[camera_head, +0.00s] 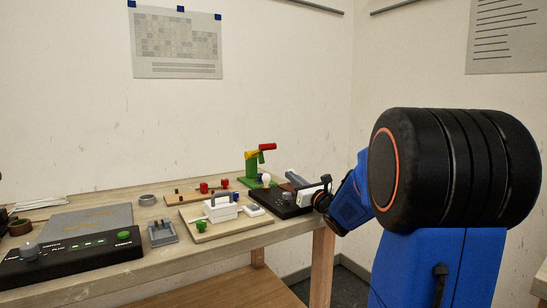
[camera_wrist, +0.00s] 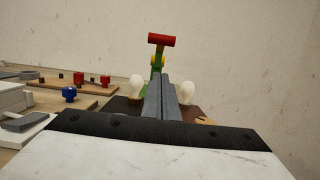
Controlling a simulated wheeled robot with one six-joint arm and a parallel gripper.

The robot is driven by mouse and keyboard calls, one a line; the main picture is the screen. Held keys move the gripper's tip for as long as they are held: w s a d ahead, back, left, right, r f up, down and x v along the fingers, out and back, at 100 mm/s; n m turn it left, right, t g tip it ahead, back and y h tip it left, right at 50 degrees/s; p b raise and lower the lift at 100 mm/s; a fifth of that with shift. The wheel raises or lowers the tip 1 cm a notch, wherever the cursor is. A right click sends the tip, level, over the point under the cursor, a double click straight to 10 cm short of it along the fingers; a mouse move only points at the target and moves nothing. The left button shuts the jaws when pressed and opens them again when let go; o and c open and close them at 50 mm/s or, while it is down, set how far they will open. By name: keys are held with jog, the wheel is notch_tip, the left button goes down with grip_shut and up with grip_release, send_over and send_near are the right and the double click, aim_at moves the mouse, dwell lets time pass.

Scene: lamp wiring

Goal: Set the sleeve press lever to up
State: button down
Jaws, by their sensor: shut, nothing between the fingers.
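The green press (camera_head: 252,170) stands at the far right of the workbench. Its lever has a yellow part and a red handle (camera_head: 267,146), and slants slightly upward to the right in the head view. In the wrist view the red handle (camera_wrist: 165,40) shows straight ahead, above the fingertips, with a yellow joint and green post partly hidden behind my fingers. My gripper (camera_head: 296,179) has its grey fingers together and empty. In the wrist view the shut fingers (camera_wrist: 168,88) point toward the press, below the handle. I see no clear contact with the lever.
White bulbs (camera_wrist: 137,88) stand on both sides of my fingers. A black box (camera_head: 277,206) lies below my gripper. A wooden board (camera_head: 228,229) with a white block and a rear board (camera_head: 190,199) with red knobs are to the left. The wall is behind the bench.

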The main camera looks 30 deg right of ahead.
send_near(270, 148)
jog(key=w+f, duration=0.3)
jog(key=w, duration=0.1)
jog(key=shift+w+a+f, duration=0.15)
jog(key=shift+f, duration=0.25)
jog(key=shift+w+r, duration=0.65)
jog(key=shift+r, duration=0.2)
jog(key=shift+w+r, duration=0.65)
jog(key=shift+r, duration=0.2)
jog(key=shift+w+r+g, duration=0.1)
jog(key=shift+r+g, duration=0.25)
jog(key=shift+r, duration=0.25)
jog(key=shift+w+r+g, duration=0.15)
jog(key=shift+r+g, duration=0.2)
jog(key=shift+r, duration=0.3)
